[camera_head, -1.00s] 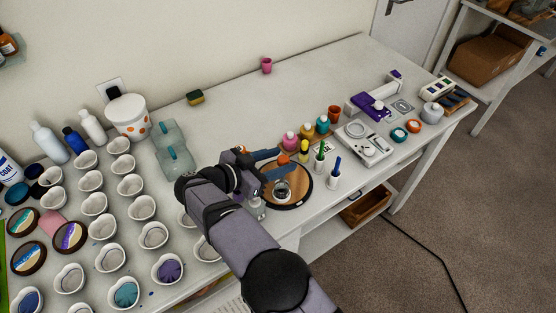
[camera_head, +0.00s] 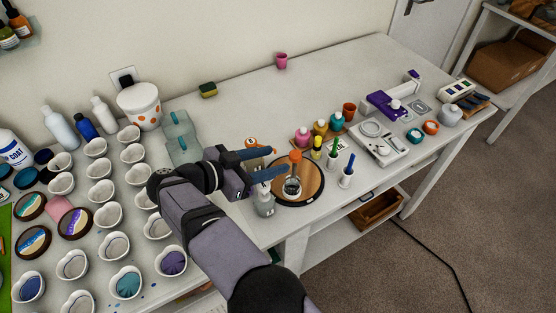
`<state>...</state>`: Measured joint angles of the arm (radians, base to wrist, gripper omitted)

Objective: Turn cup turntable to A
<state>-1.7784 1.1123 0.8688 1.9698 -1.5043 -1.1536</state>
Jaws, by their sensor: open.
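The turntable (camera_head: 313,181) is a round wooden disc with a dark rim near the front edge of the table. A small clear cup with grey contents (camera_head: 291,188) stands on it, left of the middle. An orange round-topped piece (camera_head: 295,156) shows just behind the cup. My gripper (camera_head: 276,162) is open, its two blue fingers spread apart. They reach over the left part of the disc, and nothing shows between them. I cannot tell whether the near finger touches anything. No letter A is readable on the turntable.
A small clear bottle (camera_head: 264,203) stands beside the turntable's left edge. Colour bottles (camera_head: 320,129), upright markers (camera_head: 346,178) and a white scale (camera_head: 378,143) stand to the right. Several white cups (camera_head: 107,215) fill the left.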

